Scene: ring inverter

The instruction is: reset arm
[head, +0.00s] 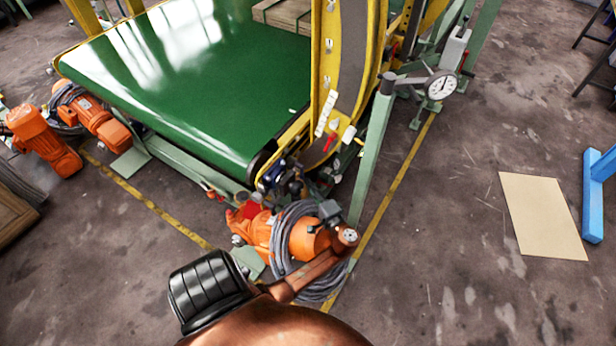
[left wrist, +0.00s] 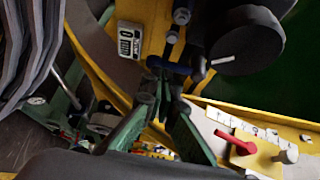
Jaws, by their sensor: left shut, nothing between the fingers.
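My left gripper shows in the left wrist view (left wrist: 162,85), its fingers together and nothing held between them. It points at the yellow side frame of the conveyor, close to dark knobs; I cannot tell whether it touches them. In the head view my copper-coloured arm comes in from the bottom and reaches to the conveyor's near corner. There it is beside an orange motor (head: 256,232) and a coil of grey cable (head: 285,235). The gripper itself is hard to pick out among the dark parts there. My right gripper is not in view.
The conveyor has a green belt (head: 190,70). A red lever (left wrist: 236,142) sits on a yellow plate close to my fingers. A dial gauge (head: 441,85) is on the green frame. A beige sheet (head: 543,215) and blue stand (head: 594,195) are right; floor between is clear.

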